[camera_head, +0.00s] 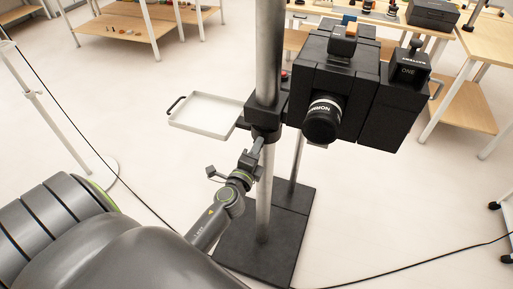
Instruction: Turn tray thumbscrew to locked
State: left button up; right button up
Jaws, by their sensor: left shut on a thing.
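A white shallow tray (203,115) with a dark handle on its left juts out to the left of a metal column (268,55). A black clamp block (266,112) joins the tray to the column. My left gripper (257,147) reaches up from below and is shut at the underside front of this block. The thumbscrew itself is hidden by the fingers or too small to make out, so its turn position does not show. My right gripper is out of view.
A large black camera (335,85) with its lens facing me is mounted right of the column. A dark base plate (262,245) stands on the floor. Wooden tables (465,100) stand at the right and back. A cable crosses the pale open floor.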

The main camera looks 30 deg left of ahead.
pick_arm(q)
jog(key=m+p, duration=0.1)
jog(key=m, duration=1)
jog(key=shift+a, duration=0.1)
jog(key=shift+p, duration=0.3)
jog(key=o, duration=1)
jog(key=shift+f, duration=0.1)
